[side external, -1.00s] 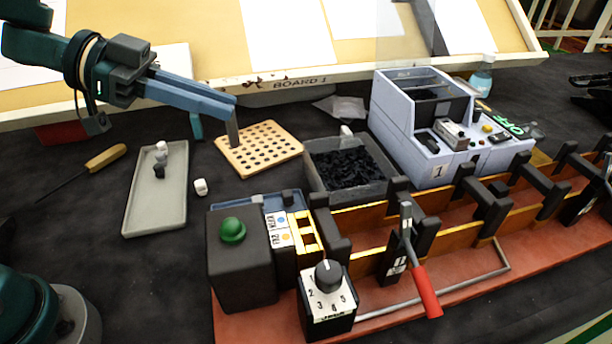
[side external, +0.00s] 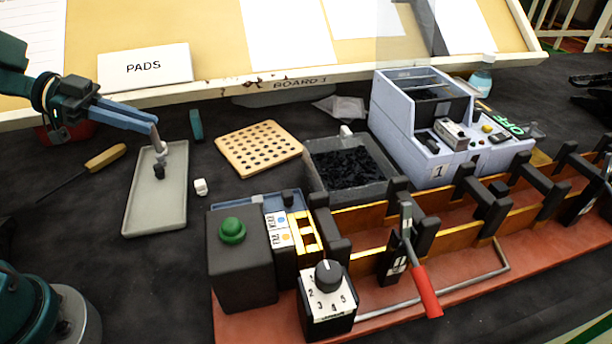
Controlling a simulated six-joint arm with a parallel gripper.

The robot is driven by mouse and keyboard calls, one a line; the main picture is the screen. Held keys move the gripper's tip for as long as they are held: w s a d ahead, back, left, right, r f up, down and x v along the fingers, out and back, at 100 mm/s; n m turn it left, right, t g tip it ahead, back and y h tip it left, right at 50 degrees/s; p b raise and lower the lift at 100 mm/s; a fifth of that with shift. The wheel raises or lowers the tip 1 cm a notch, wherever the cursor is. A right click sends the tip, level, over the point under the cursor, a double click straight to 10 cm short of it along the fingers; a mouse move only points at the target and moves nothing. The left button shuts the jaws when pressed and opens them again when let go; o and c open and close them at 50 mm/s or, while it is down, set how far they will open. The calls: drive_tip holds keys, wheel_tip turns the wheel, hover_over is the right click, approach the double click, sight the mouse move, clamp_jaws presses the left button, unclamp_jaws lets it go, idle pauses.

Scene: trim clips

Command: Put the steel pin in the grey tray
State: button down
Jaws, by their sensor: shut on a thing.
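The grey tray (side external: 150,212) lies on the dark table at the left, long and shallow. My gripper (side external: 154,123) is above the tray's far end, shut on the steel pin (side external: 156,138). The pin is a short grey rod that points down from the fingertips, slightly tilted. Its lower end overlaps a small pale and black item (side external: 159,170) in the tray. I cannot tell whether the pin touches that item or the tray.
A wooden board with holes (side external: 258,148) lies right of the tray. A yellow-handled screwdriver (side external: 105,157) lies left. A bin of dark pieces (side external: 350,168) stands mid-table.

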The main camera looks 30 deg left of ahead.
wheel_tip(320, 180, down, 9)
drive_tip(key=shift+f, duration=0.15)
idle(0.4)
drive_tip(key=shift+f, duration=0.15)
drive_tip(key=c, duration=0.9)
unclamp_jaws()
drive_tip(key=shift+o, duration=0.2)
